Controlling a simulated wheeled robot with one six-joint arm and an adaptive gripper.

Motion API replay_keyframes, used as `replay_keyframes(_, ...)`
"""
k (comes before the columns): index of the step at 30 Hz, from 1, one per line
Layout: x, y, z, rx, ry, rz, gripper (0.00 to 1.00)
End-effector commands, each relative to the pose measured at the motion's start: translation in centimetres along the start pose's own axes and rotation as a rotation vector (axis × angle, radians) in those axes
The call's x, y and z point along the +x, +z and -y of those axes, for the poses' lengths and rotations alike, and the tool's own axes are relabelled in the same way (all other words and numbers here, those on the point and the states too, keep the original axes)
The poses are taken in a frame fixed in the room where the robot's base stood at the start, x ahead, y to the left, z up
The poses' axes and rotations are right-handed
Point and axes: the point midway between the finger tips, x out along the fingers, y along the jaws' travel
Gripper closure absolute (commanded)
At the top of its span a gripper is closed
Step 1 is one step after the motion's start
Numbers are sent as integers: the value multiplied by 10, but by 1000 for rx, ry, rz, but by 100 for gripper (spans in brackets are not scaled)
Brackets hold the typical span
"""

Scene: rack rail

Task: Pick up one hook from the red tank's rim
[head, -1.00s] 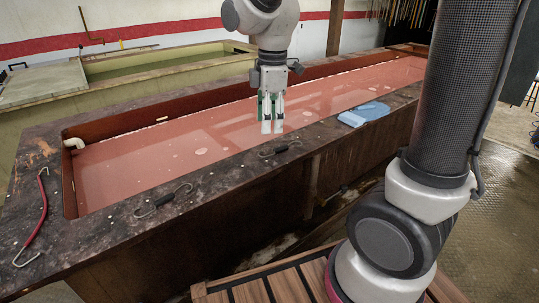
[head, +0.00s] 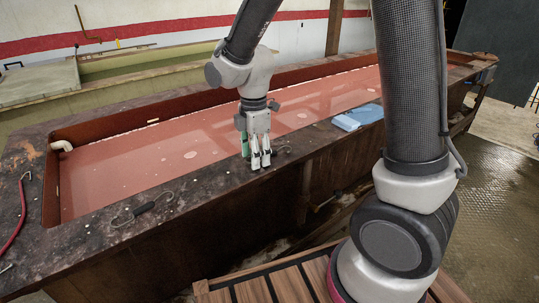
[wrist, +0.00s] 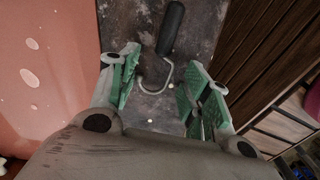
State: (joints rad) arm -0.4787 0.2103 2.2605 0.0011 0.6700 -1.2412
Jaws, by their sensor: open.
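The red tank (head: 90,222) holds pinkish-red liquid inside a dark, worn rim. One hook (head: 283,150) with a dark handle lies on the near rim, partly hidden behind my gripper (head: 261,164) in the head view. In the wrist view, this hook's black handle (wrist: 171,28) points away, and its bent metal end (wrist: 155,84) lies between my open fingers (wrist: 160,78). My gripper is open and empty, low over the near rim.
A red-handled piece with metal ends (head: 21,218) lies on the left end of the rim. A folded blue cloth (head: 358,117) lies on the rim to the right of my gripper. A wooden slatted platform (head: 255,288) stands in front of the tank. A greenish tank (head: 150,62) is behind.

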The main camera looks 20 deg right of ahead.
Motion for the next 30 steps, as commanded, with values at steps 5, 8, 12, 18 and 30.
replay_keyframes(5,0,0,0,1,0,0,72)
replay_keyframes(8,0,0,0,1,0,0,87)
replay_keyframes(12,0,0,0,1,0,0,87)
replay_keyframes(18,-4,0,0,1,2,-1,87)
replay_keyframes(30,-78,0,-1,1,5,-1,87)
